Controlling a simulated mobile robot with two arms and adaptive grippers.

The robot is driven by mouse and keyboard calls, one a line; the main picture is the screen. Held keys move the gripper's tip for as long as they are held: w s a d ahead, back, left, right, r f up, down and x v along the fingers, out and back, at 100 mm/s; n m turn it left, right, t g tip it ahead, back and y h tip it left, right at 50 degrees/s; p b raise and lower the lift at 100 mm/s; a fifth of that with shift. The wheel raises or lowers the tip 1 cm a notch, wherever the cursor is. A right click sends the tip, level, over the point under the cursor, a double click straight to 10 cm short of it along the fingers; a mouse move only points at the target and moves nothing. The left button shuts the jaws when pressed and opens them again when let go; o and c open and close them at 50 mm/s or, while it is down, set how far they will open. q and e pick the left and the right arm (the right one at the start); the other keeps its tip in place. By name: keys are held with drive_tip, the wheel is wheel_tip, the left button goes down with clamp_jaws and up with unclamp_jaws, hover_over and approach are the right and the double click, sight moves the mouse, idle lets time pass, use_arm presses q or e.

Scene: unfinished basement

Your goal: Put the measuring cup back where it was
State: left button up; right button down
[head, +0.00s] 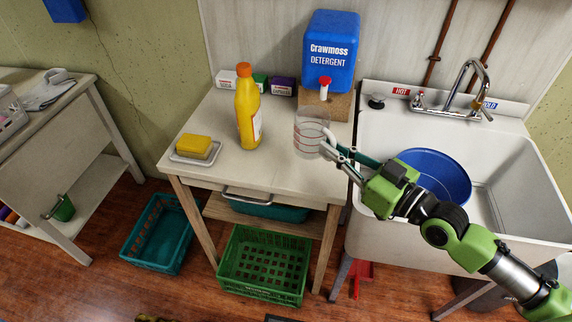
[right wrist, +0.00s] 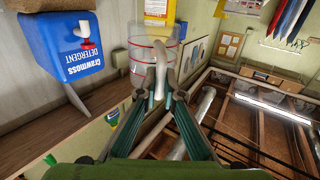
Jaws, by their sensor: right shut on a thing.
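The clear measuring cup (head: 310,133) with red markings is at the right side of the small table, in front of the blue detergent dispenser (head: 331,52). My right gripper (head: 331,148) is shut on the cup's pale handle. In the right wrist view the handle is between the fingers (right wrist: 158,90), and the cup (right wrist: 150,52) extends beyond them. The cup looks upright in the head view. I cannot tell whether its base touches the tabletop. The dispenser, with its red tap, also shows in the right wrist view (right wrist: 62,42). My left gripper is not in view.
The table (head: 215,130) holds a yellow bottle (head: 248,112), a sponge on a dish (head: 194,148) and small boxes at the back. The dispenser stands on a wooden block (head: 340,106). A sink (head: 520,190) with a blue basin (head: 440,172) adjoins on the right. The table's front middle is clear.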

sight(312, 150)
drive_tip(key=w+a+f, duration=0.2)
drive_tip(key=a, duration=0.1)
drive_tip(key=w+a, duration=0.2)
drive_tip(key=shift+w+f+b, duration=0.1)
drive_tip(key=shift+f+b, duration=0.25)
drive_tip(key=shift+f, duration=0.05)
drive_tip(key=w+a+f+b, duration=0.1)
drive_tip(key=f, duration=0.1)
drive_tip(key=w+a+f+b, duration=0.1)
drive_tip(key=b, duration=0.1)
drive_tip(key=a+f+b, duration=0.1)
drive_tip(key=f, duration=0.1)
drive_tip(key=shift+w+a+f, duration=0.1)
drive_tip(key=shift+w+f, duration=0.25)
drive_tip(key=shift+w, duration=0.05)
wheel_tip(312, 150, down, 3)
drive_tip(key=b, duration=0.3)
drive_tip(key=shift+w+f, duration=0.1)
drive_tip(key=shift+a, duration=0.1)
drive_tip(key=shift+f, duration=0.2)
drive_tip(key=c, duration=2.2)
unclamp_jaws()
